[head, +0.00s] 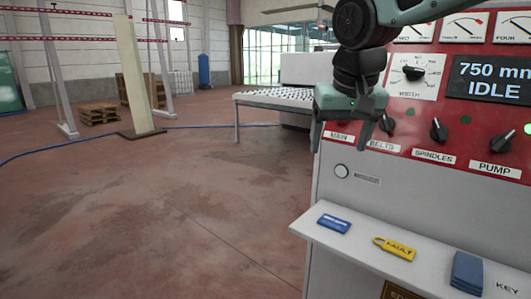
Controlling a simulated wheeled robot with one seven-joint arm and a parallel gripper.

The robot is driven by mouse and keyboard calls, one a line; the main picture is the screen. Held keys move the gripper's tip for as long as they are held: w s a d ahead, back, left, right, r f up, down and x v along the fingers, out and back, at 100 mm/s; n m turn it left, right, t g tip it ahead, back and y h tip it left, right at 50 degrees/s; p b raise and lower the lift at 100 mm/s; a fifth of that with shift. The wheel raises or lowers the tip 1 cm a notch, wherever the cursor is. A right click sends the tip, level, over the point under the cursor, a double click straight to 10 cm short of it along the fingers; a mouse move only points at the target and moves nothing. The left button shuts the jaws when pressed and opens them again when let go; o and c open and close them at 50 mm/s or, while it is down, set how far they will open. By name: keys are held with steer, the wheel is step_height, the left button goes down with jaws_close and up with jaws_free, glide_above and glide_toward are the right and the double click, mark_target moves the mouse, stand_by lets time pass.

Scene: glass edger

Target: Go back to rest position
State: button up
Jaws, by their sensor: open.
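My gripper (341,140) hangs in front of the left part of the control panel (436,161), its two fingers pointing down and spread apart with nothing between them. It covers part of the panel near the MAIN label. The panel has a red upper face with black knobs labelled BELTS, SPINDLES (438,130) and PUMP (502,142). A WIDTH dial (413,73) sits above them. The display (490,78) reads 750 mm IDLE. A green lamp glows at the right edge.
A conveyor table (262,99) stands behind. Open floor lies left, crossed by a blue hose (60,150), with pallets (98,114) beyond.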

steer(key=s+f+n+g, duration=0.2)
steer(key=s+f+n, duration=0.1)
steer(key=s+f, duration=0.6)
steer(key=s+f+n+g, duration=0.2)
steer(key=s+f, duration=0.8)
steer(key=s, duration=0.8)
steer(key=shift+s+n+y, duration=0.15)
steer(key=shift+n+y, duration=0.15)
steer(key=shift+n, duration=0.6)
steer(key=shift+d, duration=0.2)
